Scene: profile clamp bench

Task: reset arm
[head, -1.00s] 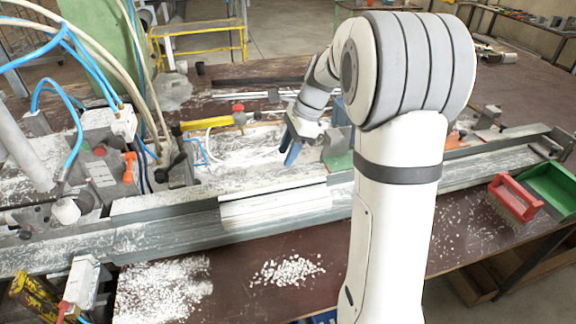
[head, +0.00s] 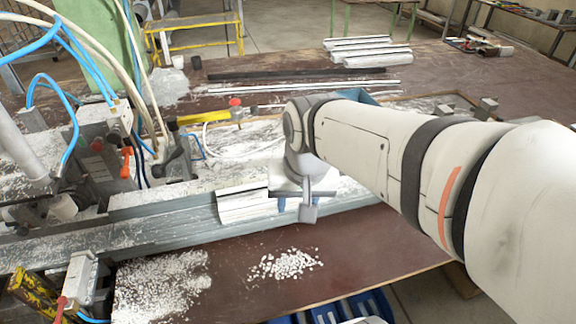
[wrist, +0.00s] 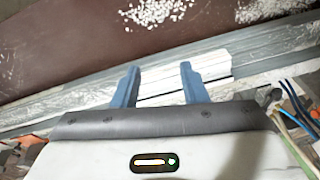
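My gripper (head: 296,207) hangs at the front edge of the long grey rail, at the right part of a short white profile piece. In the wrist view its two blue fingers (wrist: 160,78) stand apart with a clear gap. The white profile (head: 240,205) lies in the rail; its right part is hidden by my gripper in the head view. In the wrist view the profile (wrist: 218,69) runs behind the fingers and past one of them, so they do not close on it. I cannot tell whether a finger touches it.
The clamp unit with hoses (head: 115,125) stands at the left. White chips (head: 285,265) lie on the brown table in front of the rail. My arm covers the right side.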

